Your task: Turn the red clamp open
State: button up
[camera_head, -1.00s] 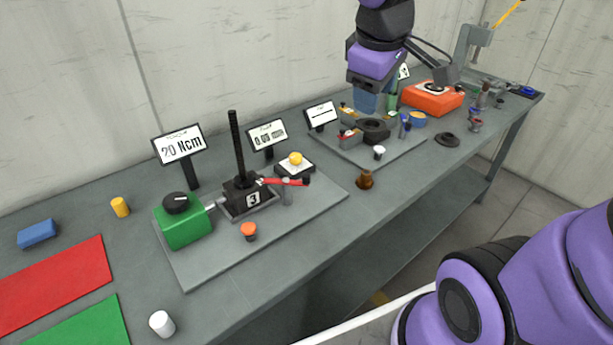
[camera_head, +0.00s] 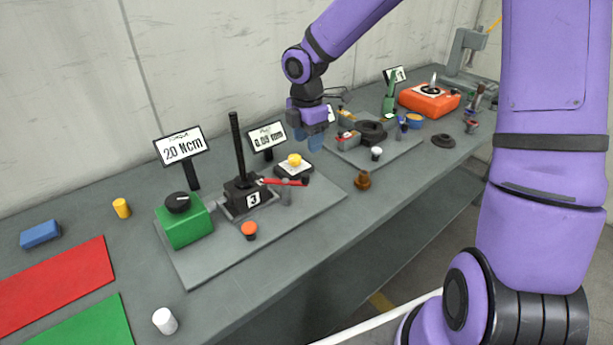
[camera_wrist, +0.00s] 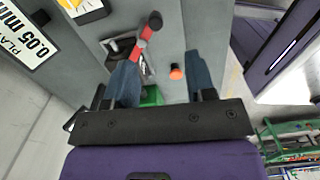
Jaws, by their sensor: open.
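The red clamp (camera_head: 283,182) is a thin red lever with a dark end knob. It sticks out to the right from the black screw jack (camera_head: 240,195) marked 3, which has a tall dark spindle. In the wrist view the clamp (camera_wrist: 147,33) shows beyond the fingertips, nearer the left finger, partly red and partly grey. My gripper (camera_head: 315,138) points down with blue fingers, behind and to the right of the clamp, above it and apart from it. In the wrist view my gripper (camera_wrist: 160,78) is open, with nothing between its fingers.
A green box with a black knob (camera_head: 183,222) is left of the jack. An orange button (camera_head: 249,230) stands in front and a yellow button (camera_head: 294,160) behind the clamp. Display signs (camera_head: 267,136) stand at the back. Another plate with black parts (camera_head: 372,132) is to the right.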

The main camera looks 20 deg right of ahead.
aim_at(305, 174)
jog(key=shift+n, duration=0.4)
jog(key=f, duration=1.1)
jog(key=shift+w+a+f, duration=0.2)
jog(key=shift+w+f, duration=0.15)
jog(key=c, duration=0.9)
